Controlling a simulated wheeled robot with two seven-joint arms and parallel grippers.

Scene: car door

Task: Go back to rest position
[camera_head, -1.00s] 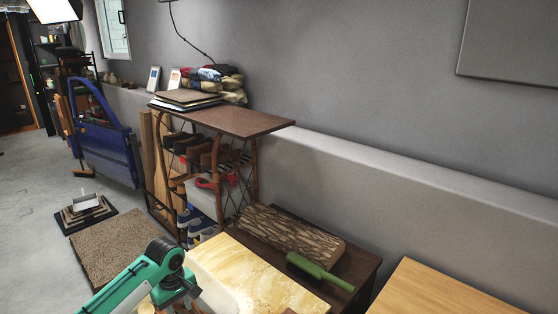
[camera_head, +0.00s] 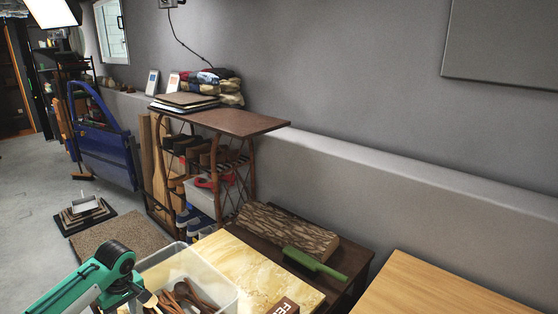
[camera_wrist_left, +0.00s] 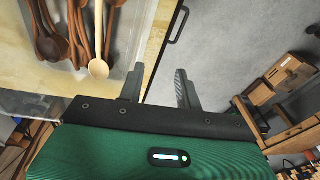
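My left arm (camera_head: 85,278), green and black, comes in at the bottom left of the head view beside a clear plastic box. Its gripper is hard to make out there. In the left wrist view, my left gripper (camera_wrist_left: 160,75) has its two dark fingers apart with only floor and a table edge visible between them. It holds nothing. My right gripper is in neither view.
The clear plastic box (camera_head: 226,293) holds several wooden spoons (camera_wrist_left: 97,68). A marbled yellow board (camera_head: 262,275), a green brush (camera_head: 313,263) and a bark-patterned board (camera_head: 285,232) lie nearby. A blue car door (camera_head: 105,150) stands at the left; grey floor (camera_head: 30,200) is open there.

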